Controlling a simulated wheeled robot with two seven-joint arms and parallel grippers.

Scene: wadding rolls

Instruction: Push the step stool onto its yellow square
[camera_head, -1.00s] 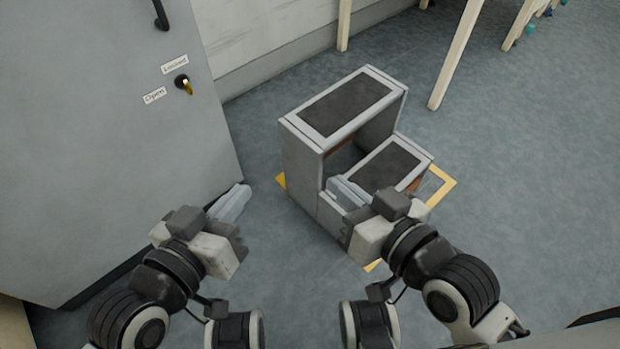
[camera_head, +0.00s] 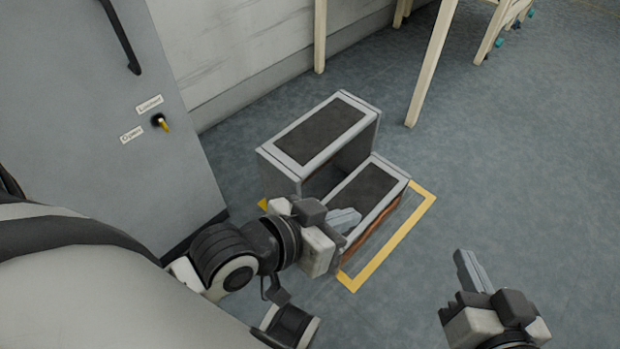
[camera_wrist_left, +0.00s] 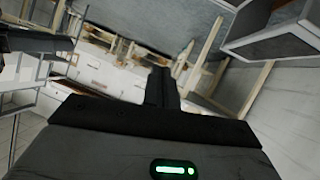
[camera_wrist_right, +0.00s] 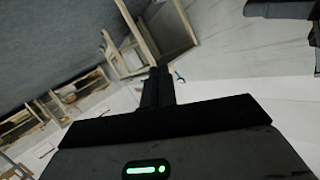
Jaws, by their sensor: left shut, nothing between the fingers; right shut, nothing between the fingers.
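The grey two-step stool (camera_head: 318,130) with dark treads stands upright on the floor in the head view. The yellow square (camera_head: 395,245) shows as an outline along the stool's right and front, with a small piece at its left; the stool covers the rest. A strip of floor lies between the stool's right side and the yellow line. My left gripper (camera_head: 345,220) is shut and empty, in front of the lower step and overlapping it in view; contact cannot be told. My right gripper (camera_head: 468,270) is shut and empty, right of the square, clear of the stool.
A grey cabinet (camera_head: 105,130) with a handle and a key stands at the left. A wall (camera_head: 240,60) runs behind the stool. Pale wooden legs (camera_head: 432,65) stand behind and to the right. The floor (camera_head: 530,150) at the right is open.

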